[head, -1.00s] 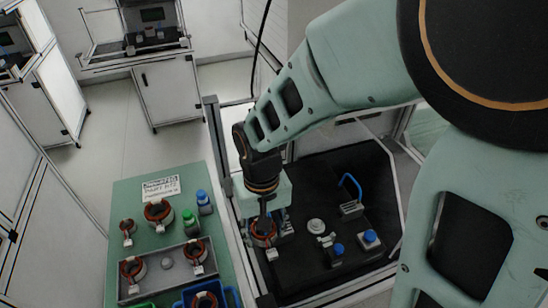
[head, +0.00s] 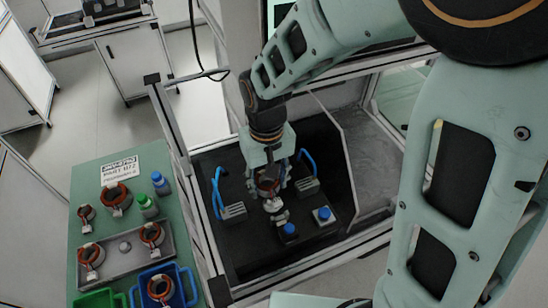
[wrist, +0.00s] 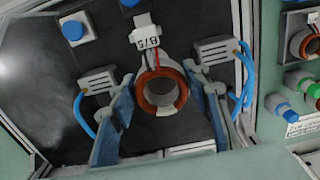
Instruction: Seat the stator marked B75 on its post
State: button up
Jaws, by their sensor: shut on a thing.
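The stator (head: 266,187), a copper-wound ring with a white tag, is held in my gripper (head: 268,178) over the black work surface (head: 250,250). In the wrist view the stator (wrist: 144,99) sits between both blue-grey fingers of my gripper (wrist: 162,88). Its tag (wrist: 146,40) reads upside down, apparently B75. The post is hidden under the stator and gripper. I cannot tell whether the ring is around it or above it.
Two blue buttons (head: 289,229) (head: 323,213) stand in front of the stator. A frame post and rail edge the cell on the left.

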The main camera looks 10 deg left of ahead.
aim_at(272, 192)
jog(key=shift+w+d, duration=0.4)
jog(key=shift+d, duration=0.05)
jog(key=shift+f+b, duration=1.7)
jog(key=shift+f, duration=0.65)
jog(key=shift+f, duration=0.25)
jog(key=shift+f+b, duration=0.9)
jog(key=shift+b, duration=0.05)
jog(key=shift+f+b, duration=0.3)
jog(key=shift+f+b, duration=0.3)
jog(key=shift+f, duration=0.05)
jog(key=o, duration=1.5)
jog(key=shift+o, duration=0.2)
